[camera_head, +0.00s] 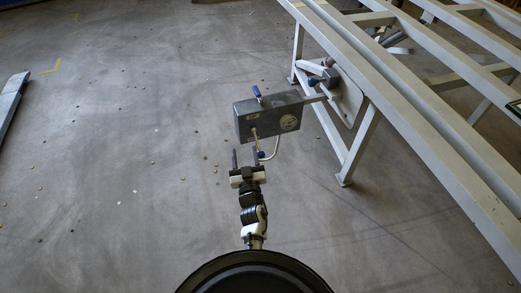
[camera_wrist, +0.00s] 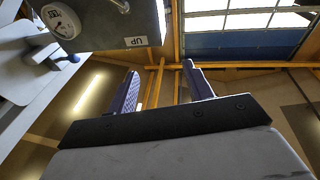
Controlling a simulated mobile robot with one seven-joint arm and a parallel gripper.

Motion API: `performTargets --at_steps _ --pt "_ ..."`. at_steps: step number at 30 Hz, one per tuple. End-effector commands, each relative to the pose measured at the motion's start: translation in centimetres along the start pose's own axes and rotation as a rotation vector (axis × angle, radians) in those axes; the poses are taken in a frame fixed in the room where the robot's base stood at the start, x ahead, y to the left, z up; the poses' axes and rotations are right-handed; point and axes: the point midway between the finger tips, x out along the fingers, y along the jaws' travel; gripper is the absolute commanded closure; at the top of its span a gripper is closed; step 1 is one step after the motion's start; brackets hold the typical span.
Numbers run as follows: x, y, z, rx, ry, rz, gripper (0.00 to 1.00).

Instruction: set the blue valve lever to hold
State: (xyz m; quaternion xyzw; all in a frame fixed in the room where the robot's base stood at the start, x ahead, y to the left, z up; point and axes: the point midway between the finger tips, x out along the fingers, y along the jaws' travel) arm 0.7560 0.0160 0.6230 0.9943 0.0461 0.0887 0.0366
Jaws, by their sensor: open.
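A small blue lever (camera_head: 257,92) sticks up at the top of the box. Which of these is the valve lever, I cannot tell. My gripper (camera_head: 244,153) is open and empty, just below the box. In the wrist view my gripper (camera_wrist: 160,68) has nothing between its fingers; the box (camera_wrist: 100,22) is above, with an "UP" label (camera_wrist: 135,41).
A long pale metal frame (camera_head: 420,120) runs along the right, with a leg (camera_head: 359,145) near the box. A dark clamp-like part (camera_head: 330,78) sits between box and frame. The concrete floor at left is mostly clear, with small scattered bits.

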Motion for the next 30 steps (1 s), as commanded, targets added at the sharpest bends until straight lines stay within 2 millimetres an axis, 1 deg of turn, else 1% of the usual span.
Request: performTargets --at_steps 1,3,6,9,11,14,24,30 --pt "-2.1 1.7 3.1 -0.001 -0.062 0.032 0.49" --pt "-4.2 3.1 6.0 0.0 -0.12 0.061 0.49" --pt "-6.1 4.2 8.3 0.004 -0.169 0.084 0.49" --pt "-6.5 4.6 9.1 0.004 -0.184 0.091 0.49" --pt "-6.0 4.7 9.3 0.003 -0.184 0.091 0.49" --pt "-4.5 4.8 9.5 0.003 -0.18 0.09 0.49" --pt "2.3 5.4 10.8 0.002 -0.179 0.09 0.49" --pt "5.3 5.6 11.3 0.004 -0.18 0.09 0.49"
